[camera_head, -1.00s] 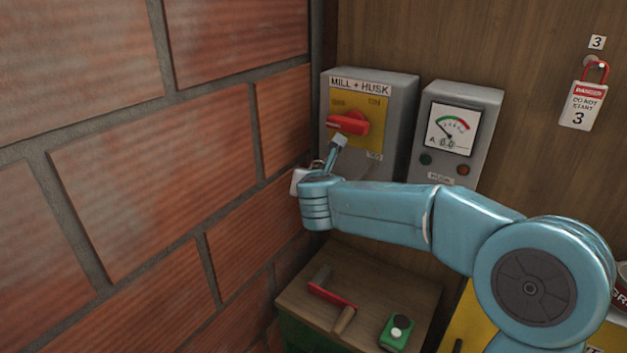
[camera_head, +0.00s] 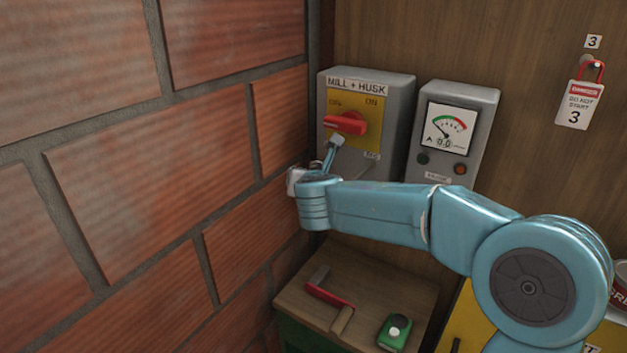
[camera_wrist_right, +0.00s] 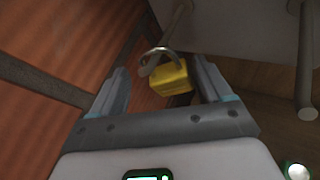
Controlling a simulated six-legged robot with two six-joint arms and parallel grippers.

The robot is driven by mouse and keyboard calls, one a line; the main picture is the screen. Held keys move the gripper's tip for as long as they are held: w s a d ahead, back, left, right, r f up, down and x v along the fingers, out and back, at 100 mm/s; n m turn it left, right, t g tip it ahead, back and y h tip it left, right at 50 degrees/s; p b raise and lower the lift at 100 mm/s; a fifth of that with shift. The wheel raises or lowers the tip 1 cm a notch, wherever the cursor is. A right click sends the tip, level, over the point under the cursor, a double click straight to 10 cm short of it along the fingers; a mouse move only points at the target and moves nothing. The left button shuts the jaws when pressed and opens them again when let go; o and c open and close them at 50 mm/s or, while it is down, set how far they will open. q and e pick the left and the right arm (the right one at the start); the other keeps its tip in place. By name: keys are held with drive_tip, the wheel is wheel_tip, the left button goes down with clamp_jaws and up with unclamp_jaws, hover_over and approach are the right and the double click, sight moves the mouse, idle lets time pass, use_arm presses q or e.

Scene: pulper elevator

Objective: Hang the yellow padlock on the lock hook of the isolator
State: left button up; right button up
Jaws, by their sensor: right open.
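The isolator (camera_head: 398,108) is a grey box marked MILL + HUSK, with a red handle (camera_head: 345,123) on a yellow plate. In the right wrist view, the yellow padlock (camera_wrist_right: 171,78) is between the spread fingers of my right gripper (camera_wrist_right: 162,70), with a gap on each side. Its grey shackle (camera_wrist_right: 163,51) is up, close to a rod (camera_wrist_right: 178,25) below a grey box. I cannot tell whether the shackle is around a hook. In the head view my right gripper is just below the isolator handle, and the padlock cannot be made out. My left gripper is not in view.
A brick wall (camera_head: 150,170) stands close on the left. A gauge box (camera_head: 452,135) is right of the isolator. A red tag (camera_head: 580,103) hangs farther right.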

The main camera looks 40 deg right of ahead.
drive_tip(key=b+v, duration=0.2)
drive_tip(key=v, duration=1.4)
drive_tip(key=w+a+f+n+y, duration=0.15)
drive_tip(key=w+f+n, duration=0.25)
drive_tip(key=f+n, duration=0.4)
drive_tip(key=w+a+f+n+y, duration=0.1)
drive_tip(key=w+a+f+n, duration=0.25)
drive_tip(key=f+n, duration=0.5)
drive_tip(key=a+f+n+g+y, duration=0.1)
drive_tip(key=a+f+n+y, duration=0.2)
drive_tip(key=f+n, duration=0.8)
drive_tip(key=s+a+f+n+g+y, duration=0.2)
drive_tip(key=s+a+f+n+g, duration=0.2)
drive_tip(key=s+f+n, duration=0.3)
drive_tip(key=s+a+f+n+g+y, duration=0.3)
drive_tip(key=s+a+f+n+g, duration=0.2)
drive_tip(key=s+f, duration=1.2)
wheel_tip(320, 180, down, 3)
drive_tip(key=n+g, duration=0.1)
drive_tip(key=n, duration=0.2)
drive_tip(key=shift+s+y, duration=0.35)
drive_tip(key=shift+s+r+n, duration=0.1)
drive_tip(key=shift+r+n, duration=0.05)
drive_tip(key=shift+n, duration=0.1)
